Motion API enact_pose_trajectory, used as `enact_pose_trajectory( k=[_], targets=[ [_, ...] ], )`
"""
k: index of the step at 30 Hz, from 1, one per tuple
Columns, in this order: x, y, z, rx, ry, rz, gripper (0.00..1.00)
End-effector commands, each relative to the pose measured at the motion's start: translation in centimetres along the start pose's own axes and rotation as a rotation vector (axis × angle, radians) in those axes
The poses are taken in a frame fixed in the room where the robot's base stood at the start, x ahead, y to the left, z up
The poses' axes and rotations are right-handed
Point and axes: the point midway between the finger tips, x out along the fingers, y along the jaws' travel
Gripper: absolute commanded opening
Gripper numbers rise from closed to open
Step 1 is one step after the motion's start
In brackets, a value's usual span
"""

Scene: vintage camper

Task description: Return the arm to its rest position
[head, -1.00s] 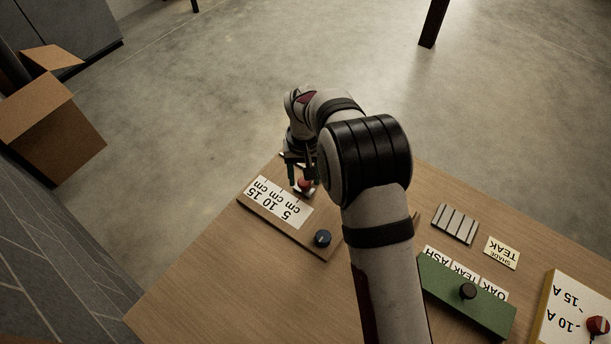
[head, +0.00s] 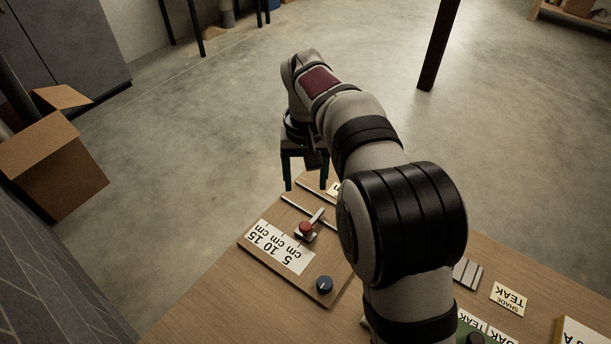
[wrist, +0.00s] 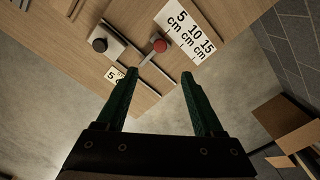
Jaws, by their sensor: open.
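My gripper (head: 305,186) is open and empty. In the head view it hangs in the air above the far edge of the table, beyond the board with the cm scale. In the wrist view my gripper (wrist: 158,78) shows two green fingers spread apart with nothing between them. My arm reaches over the table from the lower right of the head view and hides part of the tabletop.
A TEAK shade card (head: 510,299) lies at right. A cardboard box (head: 55,165) stands on the floor at left. Open floor lies beyond the table.

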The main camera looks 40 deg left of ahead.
Motion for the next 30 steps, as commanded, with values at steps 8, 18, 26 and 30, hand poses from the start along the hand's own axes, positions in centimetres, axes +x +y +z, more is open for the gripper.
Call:
enact_pose_trajectory(
  k=[8, 18, 26, 30],
  targets=[
    [-0.6, 0.0, 0.0, 0.0, 0.0, -0.001, 0.69],
    [-2.2, 3.0, 1.6, 0.079, -0.002, -0.011, 0.69],
    [-7.1, 15.8, 21.9, 0.708, -0.009, -0.1, 0.69],
    [-4.8, 15.2, 31.8, 1.006, -0.006, -0.145, 0.69]
  ],
)
